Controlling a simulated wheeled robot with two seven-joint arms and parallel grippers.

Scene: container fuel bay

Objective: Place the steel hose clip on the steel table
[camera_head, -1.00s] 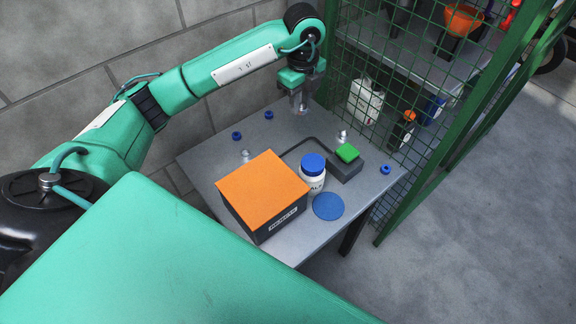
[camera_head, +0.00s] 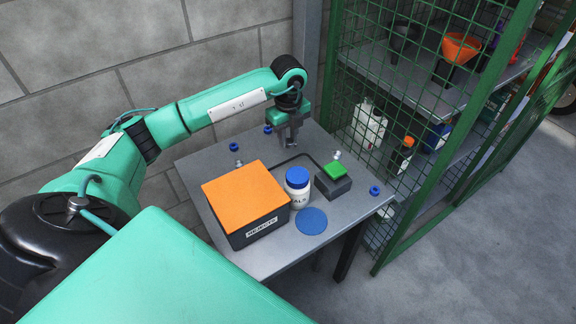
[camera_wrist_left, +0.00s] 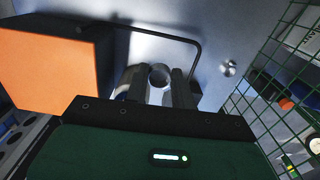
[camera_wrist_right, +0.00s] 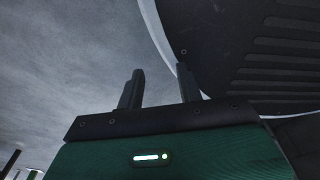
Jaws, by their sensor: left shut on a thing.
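The steel hose clip (camera_wrist_left: 159,76) shows in the left wrist view as a shiny ring between the two fingers of my left gripper (camera_wrist_left: 157,88), which is shut on it. In the head view my left gripper (camera_head: 289,138) points down over the back part of the steel table (camera_head: 345,207), and the clip is hard to make out there. I cannot tell whether it touches the table. My right gripper (camera_wrist_right: 159,88) shows only in the right wrist view, fingers apart and nothing between them.
On the table stand an orange-topped REJECTS box (camera_head: 245,195), a white bottle with blue cap (camera_head: 298,187), a blue disc (camera_head: 311,221), a dark tray with a green-topped block (camera_head: 334,170), blue rings and small silver fittings (camera_head: 337,155). A green mesh cage (camera_head: 420,130) stands at the right.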

